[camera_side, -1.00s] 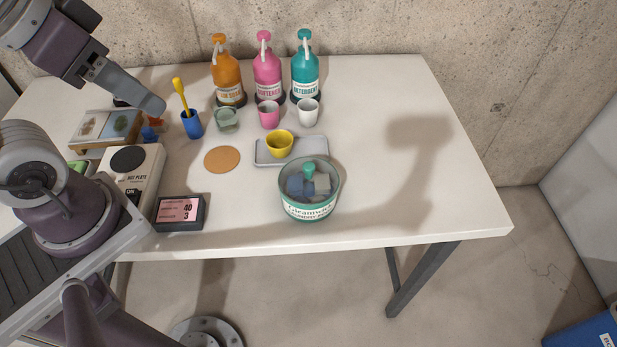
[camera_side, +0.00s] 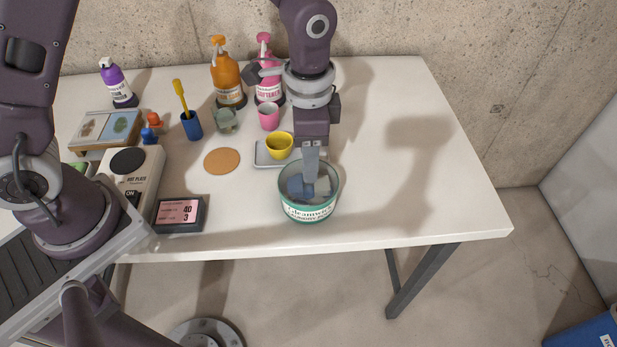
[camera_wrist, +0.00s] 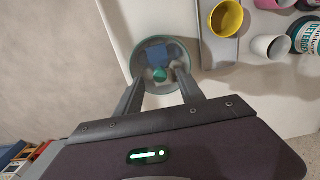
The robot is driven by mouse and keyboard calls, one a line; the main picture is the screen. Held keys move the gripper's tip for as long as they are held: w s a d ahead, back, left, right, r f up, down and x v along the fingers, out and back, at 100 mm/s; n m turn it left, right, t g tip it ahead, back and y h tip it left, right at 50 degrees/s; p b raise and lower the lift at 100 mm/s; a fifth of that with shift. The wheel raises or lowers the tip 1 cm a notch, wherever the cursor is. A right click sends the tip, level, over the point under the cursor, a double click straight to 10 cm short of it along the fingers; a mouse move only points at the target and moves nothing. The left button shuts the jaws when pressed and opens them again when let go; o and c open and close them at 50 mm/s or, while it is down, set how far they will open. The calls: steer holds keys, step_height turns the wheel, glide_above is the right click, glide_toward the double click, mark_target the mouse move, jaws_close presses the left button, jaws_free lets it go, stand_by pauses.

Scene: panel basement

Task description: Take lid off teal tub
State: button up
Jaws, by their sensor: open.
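The teal tub (camera_side: 308,213) stands near the front edge of the table, with a white label band and blue and grey pieces showing inside. Its clear lid (camera_wrist: 143,81) with a teal knob (camera_wrist: 160,74) is on top in the wrist view. My gripper (camera_side: 310,190) is above the tub, pointing down at it. In the wrist view my gripper (camera_wrist: 158,100) is open, with the knob between and slightly beyond the two fingers. In the side view the knob is hidden behind the fingers. I cannot tell whether the fingers touch the lid.
A grey tray (camera_side: 262,160) with a yellow cup (camera_side: 279,146) lies just behind the tub. Pink (camera_side: 269,116) and white (camera_wrist: 269,46) cups and pump bottles stand farther back. An orange disc (camera_side: 222,161) lies to the left. The table right of the tub is clear.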

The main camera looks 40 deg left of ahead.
steer(key=shift+f, duration=0.85)
jaws_close()
stand_by(0.8)
